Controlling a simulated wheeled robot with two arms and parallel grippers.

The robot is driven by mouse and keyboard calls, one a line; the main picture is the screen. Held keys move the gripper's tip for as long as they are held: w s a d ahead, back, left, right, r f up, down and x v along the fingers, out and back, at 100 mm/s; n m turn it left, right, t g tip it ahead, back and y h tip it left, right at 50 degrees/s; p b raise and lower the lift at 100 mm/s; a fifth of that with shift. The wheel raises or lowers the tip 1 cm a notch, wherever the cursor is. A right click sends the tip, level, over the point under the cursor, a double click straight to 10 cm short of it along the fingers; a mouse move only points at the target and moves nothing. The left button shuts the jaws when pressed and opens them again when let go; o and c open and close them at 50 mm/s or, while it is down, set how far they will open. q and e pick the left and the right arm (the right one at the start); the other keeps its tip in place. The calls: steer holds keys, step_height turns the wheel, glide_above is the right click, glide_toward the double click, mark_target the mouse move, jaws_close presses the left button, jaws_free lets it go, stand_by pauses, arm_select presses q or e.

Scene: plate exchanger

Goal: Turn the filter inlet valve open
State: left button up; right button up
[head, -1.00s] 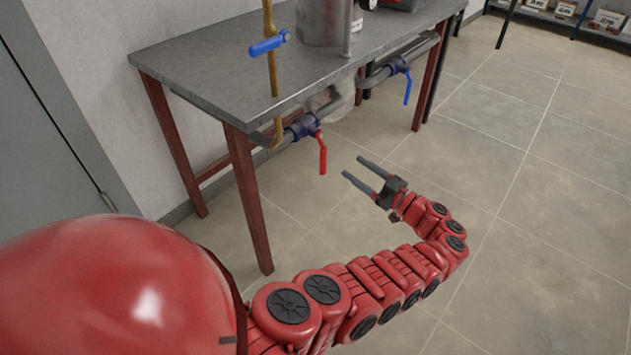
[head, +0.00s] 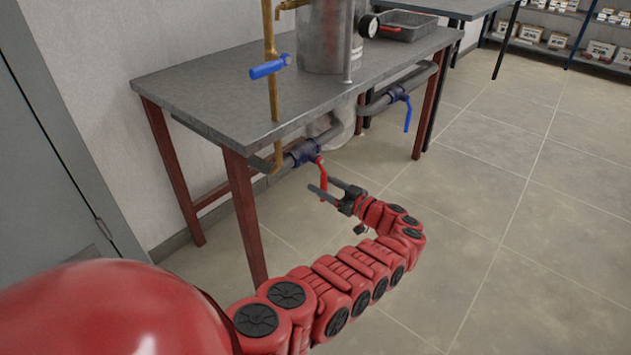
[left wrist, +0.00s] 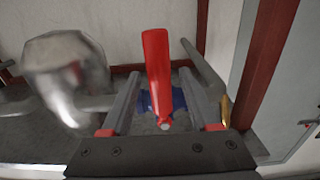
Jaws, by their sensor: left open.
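A dark blue valve body (head: 303,152) with a red lever handle (head: 322,175) sits on the grey pipe under the front edge of the table. The lever hangs down. My left gripper (head: 320,186) is open at this lever, with one finger on each side of it. In the left wrist view the red lever (left wrist: 157,65) stands between the two open fingers, with gaps on both sides. The blue valve body (left wrist: 165,101) shows behind it. No label tells which valve is the filter inlet. My right gripper is not in view.
A second valve with a blue lever (head: 407,112) hangs on the pipe further right. Another blue lever (head: 268,67) is on the upright brass pipe (head: 271,95). The steel table (head: 210,85) holds a metal vessel (head: 325,35). The floor to the right is clear.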

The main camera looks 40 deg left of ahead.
arm_select(q)
steer(key=shift+w+a, duration=0.1)
steer(key=shift+a, duration=1.45)
jaws_close()
